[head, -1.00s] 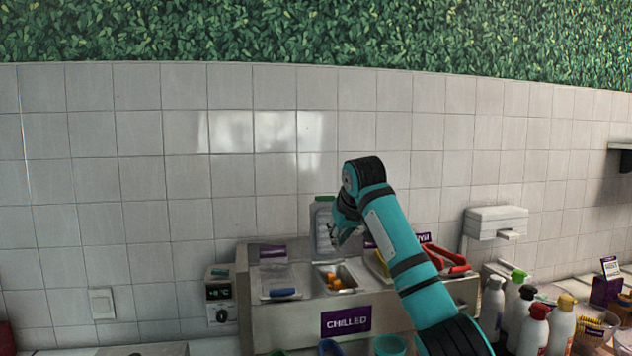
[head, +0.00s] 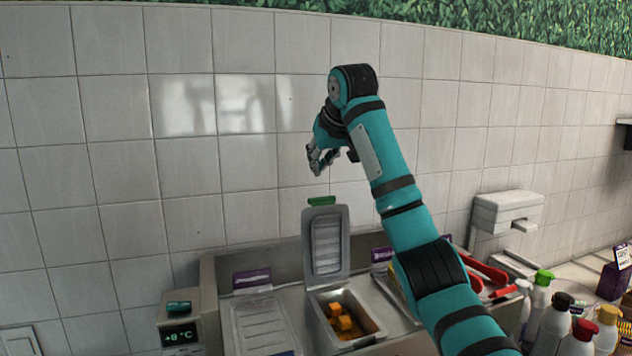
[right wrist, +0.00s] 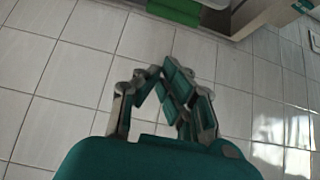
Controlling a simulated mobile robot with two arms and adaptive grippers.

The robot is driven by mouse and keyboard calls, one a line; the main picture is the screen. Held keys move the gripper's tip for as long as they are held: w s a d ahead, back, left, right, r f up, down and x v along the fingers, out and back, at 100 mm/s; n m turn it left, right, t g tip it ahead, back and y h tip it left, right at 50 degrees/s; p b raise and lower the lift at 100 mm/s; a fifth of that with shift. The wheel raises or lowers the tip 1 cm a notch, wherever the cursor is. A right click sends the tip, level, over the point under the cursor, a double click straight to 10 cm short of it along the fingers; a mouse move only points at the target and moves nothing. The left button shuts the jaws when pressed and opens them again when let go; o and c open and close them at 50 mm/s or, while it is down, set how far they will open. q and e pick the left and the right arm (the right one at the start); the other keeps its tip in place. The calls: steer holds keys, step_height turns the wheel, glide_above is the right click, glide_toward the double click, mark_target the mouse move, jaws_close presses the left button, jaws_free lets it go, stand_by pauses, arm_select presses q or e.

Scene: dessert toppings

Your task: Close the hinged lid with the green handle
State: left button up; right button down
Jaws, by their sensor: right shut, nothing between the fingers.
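The hinged lid (head: 326,246) stands open and upright at the back of a chilled bin (head: 372,326). Its green handle (head: 321,201) is at the top edge. Orange cubes (head: 341,318) lie in the open bin below. My right gripper (head: 318,170) is shut and empty, above the green handle and apart from it. In the right wrist view the shut fingers (right wrist: 168,72) are in front of white wall tiles, and a green part (right wrist: 174,12), seemingly the handle, is cut off at the top edge. My left gripper is not in view.
A closed clear lid (head: 262,326) covers the bin to the left. A temperature display (head: 180,336) stands left of the counter unit. Red tongs (head: 487,270) and several bottles (head: 545,318) are at the right. The tiled wall (head: 245,160) stands close behind.

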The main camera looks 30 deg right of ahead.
steer(key=p+x, duration=0.4)
steer(key=x, duration=0.4)
steer(key=s, duration=0.2)
steer(key=s+a, duration=0.1)
steer(key=s, duration=0.1)
steer(key=shift+f, duration=0.15)
